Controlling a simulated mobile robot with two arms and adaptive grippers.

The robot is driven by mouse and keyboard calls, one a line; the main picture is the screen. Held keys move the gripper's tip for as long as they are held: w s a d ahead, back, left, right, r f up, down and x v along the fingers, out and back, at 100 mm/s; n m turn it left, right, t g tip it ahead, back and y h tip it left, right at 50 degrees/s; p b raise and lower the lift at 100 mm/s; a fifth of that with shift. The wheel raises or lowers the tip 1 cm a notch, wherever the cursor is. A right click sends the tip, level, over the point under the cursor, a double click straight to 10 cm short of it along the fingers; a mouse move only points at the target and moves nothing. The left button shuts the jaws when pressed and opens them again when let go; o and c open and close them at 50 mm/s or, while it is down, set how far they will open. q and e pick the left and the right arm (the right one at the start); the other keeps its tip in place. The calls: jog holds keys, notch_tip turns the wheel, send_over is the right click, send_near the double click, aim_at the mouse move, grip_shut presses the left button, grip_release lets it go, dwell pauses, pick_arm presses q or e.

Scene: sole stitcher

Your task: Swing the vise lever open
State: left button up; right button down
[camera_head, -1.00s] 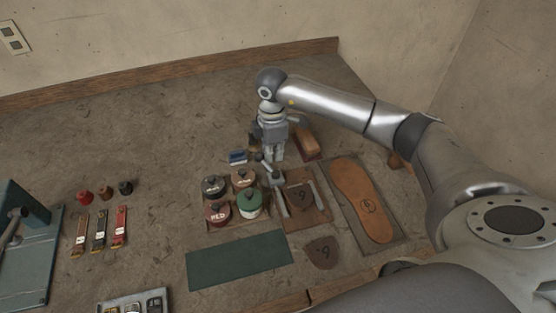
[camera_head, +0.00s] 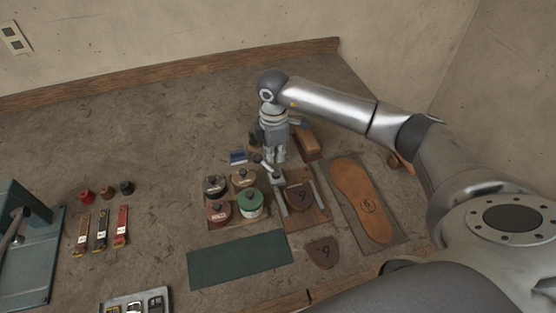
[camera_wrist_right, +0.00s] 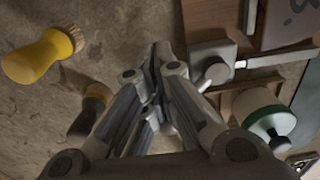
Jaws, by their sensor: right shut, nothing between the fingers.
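The vise lever (camera_head: 268,168) shows as a short grey bar just in front of my right gripper (camera_head: 275,159). In the right wrist view the vise block with its round pivot (camera_wrist_right: 213,69) lies right of my fingers. My right gripper (camera_wrist_right: 160,58) is shut and empty, pointing down close beside the lever; whether they touch is hard to tell. My left gripper is not in view.
Several lidded pots (camera_head: 250,203) stand just left of the board. A tan sole (camera_head: 361,195) lies in a tray to the right. A brown block (camera_head: 309,146) is behind the gripper. A yellow-handled tool (camera_wrist_right: 40,57) shows in the wrist view. A green mat (camera_head: 238,260) lies in front.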

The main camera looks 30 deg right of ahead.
jog(key=shift+d+r, duration=0.1)
notch_tip(320, 180, up, 6)
jog(key=p, duration=0.4)
dwell(0.5)
jog(key=d, duration=0.5)
jog(key=shift+s+d, duration=0.1)
jog(key=shift+s, duration=0.25)
dwell(0.4)
